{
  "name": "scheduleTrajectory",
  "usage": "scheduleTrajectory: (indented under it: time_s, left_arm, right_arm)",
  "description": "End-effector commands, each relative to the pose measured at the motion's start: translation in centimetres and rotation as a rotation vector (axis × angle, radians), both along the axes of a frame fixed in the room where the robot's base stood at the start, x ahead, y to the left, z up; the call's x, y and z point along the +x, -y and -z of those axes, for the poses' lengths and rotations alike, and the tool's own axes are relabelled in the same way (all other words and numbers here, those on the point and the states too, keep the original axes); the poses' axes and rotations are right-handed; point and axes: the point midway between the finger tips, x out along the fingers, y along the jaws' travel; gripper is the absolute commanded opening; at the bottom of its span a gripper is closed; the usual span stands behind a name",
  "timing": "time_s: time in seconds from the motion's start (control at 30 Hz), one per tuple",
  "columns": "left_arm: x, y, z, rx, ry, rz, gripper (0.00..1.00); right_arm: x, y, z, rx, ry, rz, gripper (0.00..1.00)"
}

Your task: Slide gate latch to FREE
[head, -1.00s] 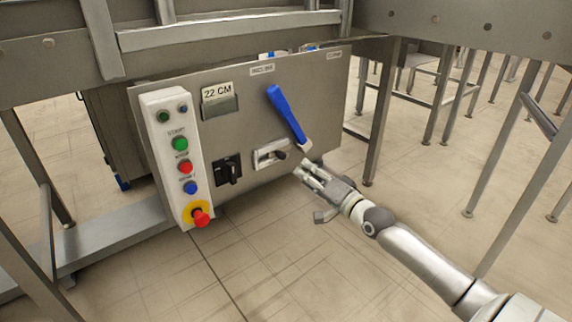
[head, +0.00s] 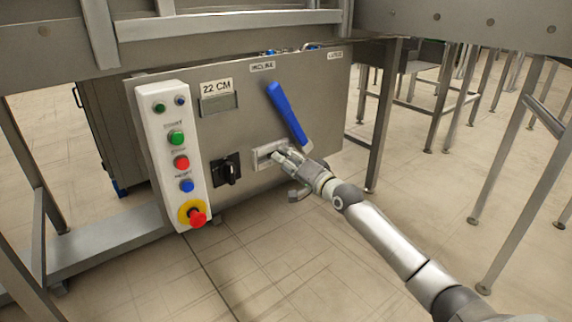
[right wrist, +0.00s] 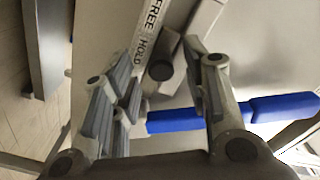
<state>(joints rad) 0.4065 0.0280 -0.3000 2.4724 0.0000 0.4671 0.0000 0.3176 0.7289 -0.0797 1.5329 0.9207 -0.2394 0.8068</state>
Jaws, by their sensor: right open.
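The gate latch (head: 264,153) is a pale slotted plate low on the grey control panel, partly hidden behind my right gripper (head: 283,156). In the right wrist view its dark round knob (right wrist: 166,76) shows beside a white label strip (right wrist: 150,38) that reads FREE and HOLD. The knob is near the HOLD end. My right gripper (right wrist: 162,82) is open, with its fingers to either side of the knob in that view. I cannot tell whether they touch it. My left gripper is not in view.
A blue lever (head: 287,112) hangs tilted just above the latch, close to my right gripper. A black rotary switch (head: 226,170) is to the left, then a white button box (head: 172,150) with a red emergency stop. Metal legs (head: 382,120) stand to the right.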

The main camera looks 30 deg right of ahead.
Motion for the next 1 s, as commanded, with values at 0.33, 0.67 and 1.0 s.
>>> scheduleTrajectory:
  time_s: [0.33,0.67,1.0]
  left_arm:
    - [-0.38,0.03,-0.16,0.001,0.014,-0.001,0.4]
    - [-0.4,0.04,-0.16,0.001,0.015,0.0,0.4]
    - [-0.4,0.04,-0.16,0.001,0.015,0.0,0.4]
  right_arm:
    - [0.73,-0.08,-0.05,0.0,-0.001,-0.001,0.42]
    - [0.71,-0.09,-0.04,0.0,-0.001,-0.001,0.15]
    - [0.7,-0.08,-0.01,0.0,-0.001,-0.001,0.0]
